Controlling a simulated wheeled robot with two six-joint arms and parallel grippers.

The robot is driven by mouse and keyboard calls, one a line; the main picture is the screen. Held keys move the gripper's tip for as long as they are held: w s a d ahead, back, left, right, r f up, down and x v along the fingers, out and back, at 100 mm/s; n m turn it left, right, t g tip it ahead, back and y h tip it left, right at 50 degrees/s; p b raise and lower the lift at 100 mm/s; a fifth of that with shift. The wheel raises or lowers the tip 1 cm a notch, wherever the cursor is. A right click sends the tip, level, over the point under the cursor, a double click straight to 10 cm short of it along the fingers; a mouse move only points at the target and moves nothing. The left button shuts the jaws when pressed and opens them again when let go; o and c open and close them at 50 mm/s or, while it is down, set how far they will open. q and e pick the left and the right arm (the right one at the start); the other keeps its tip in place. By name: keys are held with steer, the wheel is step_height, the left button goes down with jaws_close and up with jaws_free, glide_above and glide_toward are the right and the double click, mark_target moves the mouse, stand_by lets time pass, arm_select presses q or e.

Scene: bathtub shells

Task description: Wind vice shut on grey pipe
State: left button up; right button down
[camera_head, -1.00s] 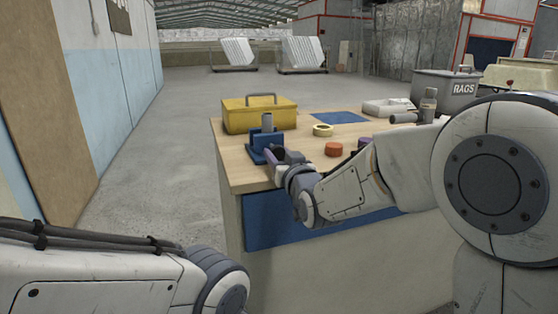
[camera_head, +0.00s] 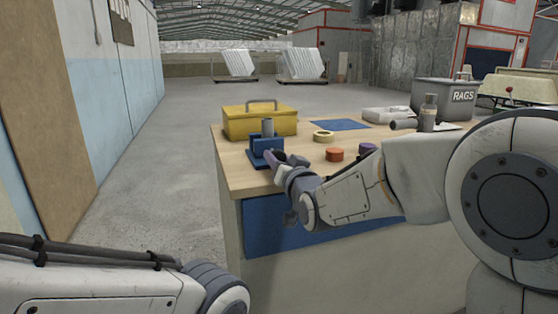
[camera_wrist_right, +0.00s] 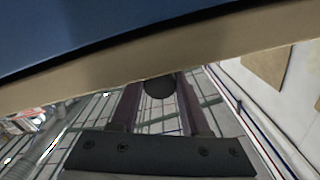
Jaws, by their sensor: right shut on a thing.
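The blue vice (camera_head: 262,158) stands on the near left part of the wooden bench. My right gripper (camera_head: 274,156) is at the vice's near side, low over the bench's front edge, mostly hidden by my own wrist. In the right wrist view the two fingers of the right gripper (camera_wrist_right: 160,98) are closed about a dark round knob (camera_wrist_right: 158,88), seemingly the end of the vice's handle. My left arm shows at the lower left, but its gripper is out of view.
A yellow toolbox (camera_head: 258,121) stands behind the vice. A yellow tape roll (camera_head: 323,136), an orange round piece (camera_head: 334,154) and a purple one (camera_head: 366,149) lie to the right. A blue mat (camera_head: 339,124), white tray (camera_head: 386,114) and grey rags bin (camera_head: 444,98) are farther back.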

steer(key=shift+c, duration=1.9)
jaws_free()
steer(key=v, duration=1)
steer(key=shift+s+p, duration=0.25)
steer(key=shift+p, duration=0.1)
